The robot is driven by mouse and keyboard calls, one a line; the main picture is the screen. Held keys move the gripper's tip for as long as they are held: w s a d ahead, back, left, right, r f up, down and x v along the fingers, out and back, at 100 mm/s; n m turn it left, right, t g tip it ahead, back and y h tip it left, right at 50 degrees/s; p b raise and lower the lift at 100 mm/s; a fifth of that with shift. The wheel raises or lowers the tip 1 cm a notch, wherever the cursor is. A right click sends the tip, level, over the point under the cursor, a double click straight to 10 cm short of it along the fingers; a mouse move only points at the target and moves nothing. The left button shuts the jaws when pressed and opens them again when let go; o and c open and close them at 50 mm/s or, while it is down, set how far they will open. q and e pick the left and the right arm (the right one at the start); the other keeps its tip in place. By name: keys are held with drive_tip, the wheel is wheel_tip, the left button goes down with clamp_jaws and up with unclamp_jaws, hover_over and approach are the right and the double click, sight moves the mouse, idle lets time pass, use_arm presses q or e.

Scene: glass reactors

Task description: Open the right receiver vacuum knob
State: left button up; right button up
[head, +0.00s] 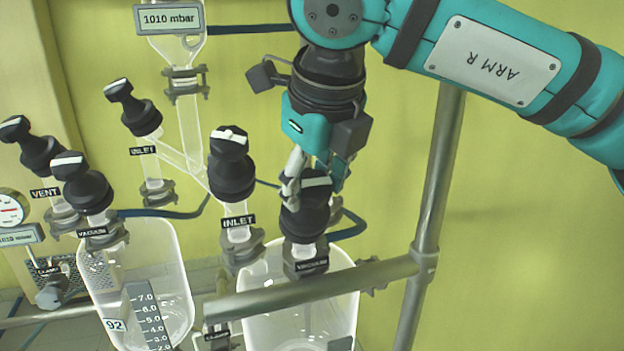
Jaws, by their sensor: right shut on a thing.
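The right receiver vacuum knob (304,222) is a black knob with a white mark on top. It sits above a "VACUUM" label (313,266) on the right glass receiver (300,310). My right gripper (316,178) comes down from above and is shut on this knob, with its fingers at the knob's top. The fingers cover part of the knob's top and its white mark, so its exact turn is hard to read. My left gripper is not in view.
A black inlet knob (231,165) stands close to the left of my right gripper. A horizontal metal rail (310,287) crosses in front of the right receiver and meets an upright post (433,210). The left receiver (135,275) has its own vacuum knob (83,185). Free room lies right of the post.

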drive_tip(key=shift+c, duration=0.9)
drive_tip(key=shift+n, duration=0.3)
